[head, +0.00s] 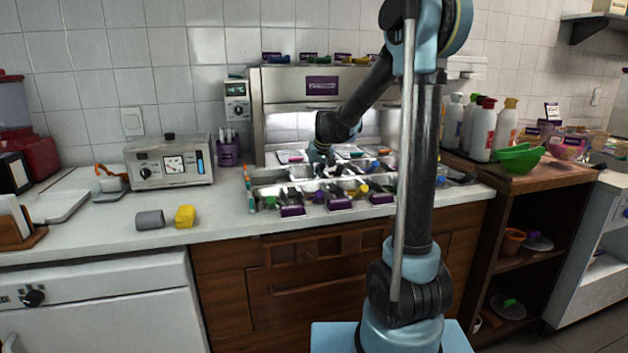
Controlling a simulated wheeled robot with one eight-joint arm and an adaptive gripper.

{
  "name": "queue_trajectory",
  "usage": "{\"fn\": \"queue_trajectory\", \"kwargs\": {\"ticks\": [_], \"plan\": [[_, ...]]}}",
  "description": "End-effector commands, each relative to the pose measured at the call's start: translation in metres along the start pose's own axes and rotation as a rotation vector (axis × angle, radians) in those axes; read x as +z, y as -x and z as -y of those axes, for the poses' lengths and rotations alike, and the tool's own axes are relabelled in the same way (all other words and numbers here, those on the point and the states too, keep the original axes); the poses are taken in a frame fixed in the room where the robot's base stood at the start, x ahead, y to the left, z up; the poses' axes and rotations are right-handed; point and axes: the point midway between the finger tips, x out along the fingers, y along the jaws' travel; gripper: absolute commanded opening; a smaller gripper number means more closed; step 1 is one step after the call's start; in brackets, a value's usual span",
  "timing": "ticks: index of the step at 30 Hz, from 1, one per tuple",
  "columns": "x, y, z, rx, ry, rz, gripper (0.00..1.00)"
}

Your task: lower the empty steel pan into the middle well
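The steel topping station (300,94) stands at the back of the white counter, with rows of steel pans and wells along its front. My gripper (322,172) points down over the middle part of these pans, near the back of the front rows. Its fingers are small and dark here, and I cannot tell whether they are open or shut. I cannot pick out the empty pan or the middle well for certain. My arm hides part of the station's right side. Scoops with dark, yellow and blue parts lie across several front pans.
A grey cylinder (150,220) and a yellow block (185,216) lie on the counter at left. A steel appliance (170,163) stands behind them. White bottles (482,129) and a green bowl (519,158) stand at right.

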Motion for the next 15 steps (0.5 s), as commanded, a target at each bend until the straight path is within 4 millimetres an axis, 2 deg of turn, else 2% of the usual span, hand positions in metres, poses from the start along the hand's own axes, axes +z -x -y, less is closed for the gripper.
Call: {"fn": "queue_trajectory", "kwargs": {"ticks": [1,10,12,14,15], "plan": [[0.0049,0.0,0.0001,0.0,0.0,0.007,0.0],[0.0055,0.0001,-0.0002,0.0,0.0,0.007,0.0],[0.0056,0.0001,-0.0003,0.0,0.0,0.007,0.19],[0.0052,0.0001,-0.0003,0.0,0.0,0.007,0.33],[0.0047,0.0,-0.0003,0.0,0.0,0.006,0.33]]}}
